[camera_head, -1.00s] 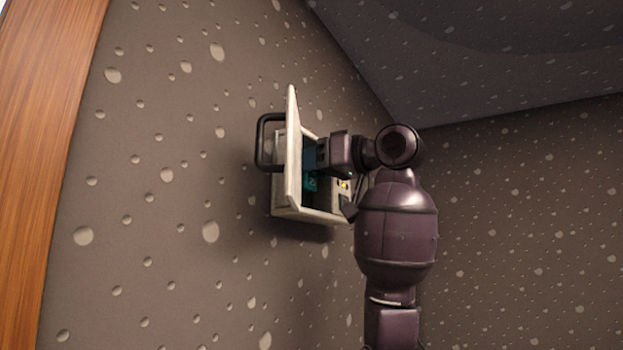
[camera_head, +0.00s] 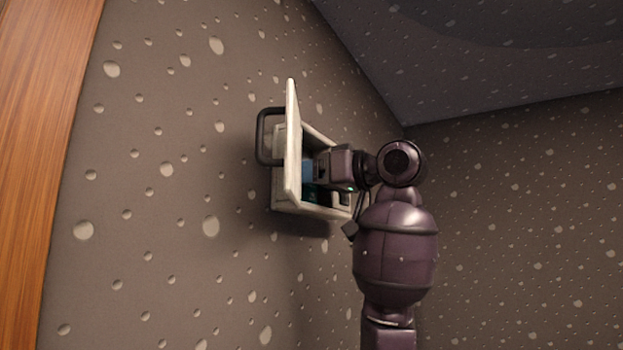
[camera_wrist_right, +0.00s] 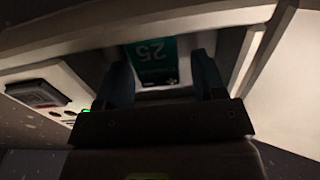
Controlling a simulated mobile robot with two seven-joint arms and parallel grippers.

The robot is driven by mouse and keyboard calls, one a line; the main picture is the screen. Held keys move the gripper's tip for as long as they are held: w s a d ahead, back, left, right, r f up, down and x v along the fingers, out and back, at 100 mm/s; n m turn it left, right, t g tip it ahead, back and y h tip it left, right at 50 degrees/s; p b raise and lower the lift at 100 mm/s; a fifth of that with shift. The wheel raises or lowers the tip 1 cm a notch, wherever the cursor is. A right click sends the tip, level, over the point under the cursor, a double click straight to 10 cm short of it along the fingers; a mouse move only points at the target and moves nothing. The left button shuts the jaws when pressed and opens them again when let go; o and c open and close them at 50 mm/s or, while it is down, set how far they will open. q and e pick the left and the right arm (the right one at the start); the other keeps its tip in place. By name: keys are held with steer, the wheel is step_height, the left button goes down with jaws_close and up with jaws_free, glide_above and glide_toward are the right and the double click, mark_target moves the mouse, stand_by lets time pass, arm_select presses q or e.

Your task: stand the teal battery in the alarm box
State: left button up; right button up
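The alarm box (camera_head: 300,209) is a pale box on the wall, its door (camera_head: 292,140) swung open. The teal battery (camera_wrist_right: 155,62), marked 25, is inside the box in the right wrist view. In the head view only a dark teal bit shows behind the door and my gripper. My right gripper (camera_wrist_right: 162,75) reaches into the box opening. Its two dark blue fingers are apart on either side of the battery's near end, with a gap visible at the right finger, so it looks open. Whether the battery is fully seated is hidden. My left gripper is not in view.
A black handle (camera_head: 264,137) sticks out on the left of the door. A wooden strip (camera_head: 45,130) runs down the far left. The wall around the box is clear.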

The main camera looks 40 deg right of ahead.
steer(key=shift+r, duration=0.15)
steer(key=b+v, duration=0.3)
steer(key=v, duration=0.9)
stand_by(0.4)
